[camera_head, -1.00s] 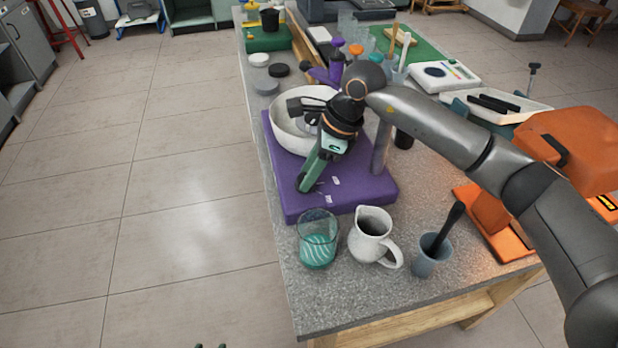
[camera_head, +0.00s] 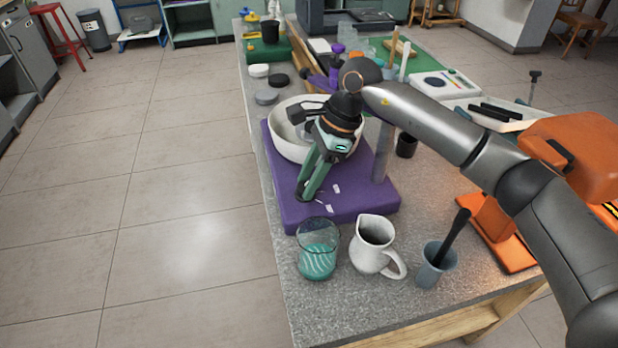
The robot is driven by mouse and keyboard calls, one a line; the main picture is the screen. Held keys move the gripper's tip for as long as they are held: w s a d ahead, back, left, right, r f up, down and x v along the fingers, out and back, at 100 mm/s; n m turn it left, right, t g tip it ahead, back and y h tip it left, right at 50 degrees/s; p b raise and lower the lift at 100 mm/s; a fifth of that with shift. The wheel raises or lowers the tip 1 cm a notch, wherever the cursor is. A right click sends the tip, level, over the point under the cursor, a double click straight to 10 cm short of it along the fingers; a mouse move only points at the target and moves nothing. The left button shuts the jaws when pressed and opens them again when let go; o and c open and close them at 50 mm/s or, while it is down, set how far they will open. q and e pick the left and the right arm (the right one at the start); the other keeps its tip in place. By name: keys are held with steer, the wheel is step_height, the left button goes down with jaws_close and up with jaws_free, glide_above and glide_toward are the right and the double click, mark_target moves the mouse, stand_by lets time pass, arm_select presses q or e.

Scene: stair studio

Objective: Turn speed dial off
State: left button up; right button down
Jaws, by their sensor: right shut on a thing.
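A purple machine with a flat base (camera_head: 352,202), a grey post and a pale bowl (camera_head: 287,148) stands on the grey bench. My right gripper (camera_head: 306,192) comes down over the bowl from the right. Its green fingers reach the base's top at the left front, beside small white marks. The fingers are shut on the speed dial, which is small, dark and mostly hidden between the fingertips. I cannot read the dial's setting. My left gripper is not in view.
A glass with teal liquid (camera_head: 318,262), a white jug (camera_head: 371,248) and a grey cup (camera_head: 433,266) with a dark handle stand in front of the base. An orange device (camera_head: 575,150) is at right. Round lids (camera_head: 267,97) lie behind. Floor at left is clear.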

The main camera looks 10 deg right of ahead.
steer(key=shift+c, duration=2.4)
jaws_free()
steer(key=v, duration=1.2)
steer(key=shift+d+r, duration=0.15)
steer(key=shift+r, duration=0.1)
